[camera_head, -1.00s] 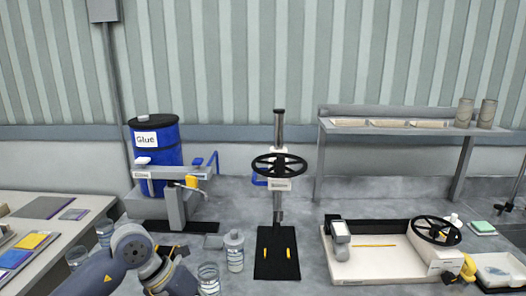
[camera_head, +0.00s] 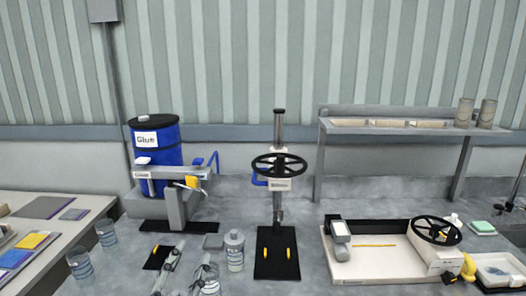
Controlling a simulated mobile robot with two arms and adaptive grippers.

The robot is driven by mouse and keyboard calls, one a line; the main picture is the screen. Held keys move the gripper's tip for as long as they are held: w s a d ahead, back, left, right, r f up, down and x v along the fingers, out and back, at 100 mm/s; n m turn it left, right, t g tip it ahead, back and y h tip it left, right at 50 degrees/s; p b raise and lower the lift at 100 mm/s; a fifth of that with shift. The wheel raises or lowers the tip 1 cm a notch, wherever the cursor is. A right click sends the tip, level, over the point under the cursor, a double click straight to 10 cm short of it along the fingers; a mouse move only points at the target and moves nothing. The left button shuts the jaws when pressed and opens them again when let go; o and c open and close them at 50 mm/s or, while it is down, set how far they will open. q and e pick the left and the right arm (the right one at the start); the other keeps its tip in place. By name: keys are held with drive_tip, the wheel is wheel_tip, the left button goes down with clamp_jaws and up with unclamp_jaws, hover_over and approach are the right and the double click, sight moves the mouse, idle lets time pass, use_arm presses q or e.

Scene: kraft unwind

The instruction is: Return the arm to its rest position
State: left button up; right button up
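My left gripper (camera_head: 190,257) shows at the bottom edge, left of centre. Its two slim grey fingers point up in the picture and stand apart, with nothing seen between them. Most of its arm is out of the picture below. The fingers overlap the view of a clear jar (camera_head: 211,284) and lie left of a capped grey bottle (camera_head: 235,251). Whether they touch the jar I cannot tell. My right gripper is not in view.
A blue glue drum (camera_head: 158,155) stands behind a grey clamp stand. A press with a black handwheel (camera_head: 279,165) stands mid-bench. A white tray (camera_head: 372,268) with a handwheel lies right. Two clear jars (camera_head: 80,264) (camera_head: 106,233) stand left. Bench between press and tray is clear.

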use_arm(q)
drive_tip(key=s+a+f+n+g+y, duration=0.2)
drive_tip(key=a+f+g, duration=0.1)
drive_tip(key=f, duration=0.3)
drive_tip(key=s+a+f+n+g+y, duration=0.2)
drive_tip(key=f+n, duration=0.1)
drive_tip(key=f, duration=0.3)
drive_tip(key=s+f+n+g+h, duration=0.1)
drive_tip(key=s+f+g, duration=0.5)
drive_tip(key=s+f, duration=0.45)
drive_tip(key=s+f+n+g, duration=0.1)
drive_tip(key=s+f+g, duration=0.55)
drive_tip(key=s, duration=0.65)
drive_tip(key=s+f+x, duration=0.1)
drive_tip(key=s+x, duration=0.2)
drive_tip(key=x, duration=0.9)
drive_tip(key=s+x, duration=0.3)
drive_tip(key=x, duration=0.9)
drive_tip(key=s+a+f+g, duration=0.1)
drive_tip(key=s+f, duration=0.7)
drive_tip(key=f, duration=0.1)
drive_tip(key=s+a+f, duration=0.2)
drive_tip(key=s+f, duration=0.7)
drive_tip(key=shift+s+a+m+g, duration=0.2)
drive_tip(key=shift+a+m+g, duration=0.1)
drive_tip(key=shift+m+g, duration=0.1)
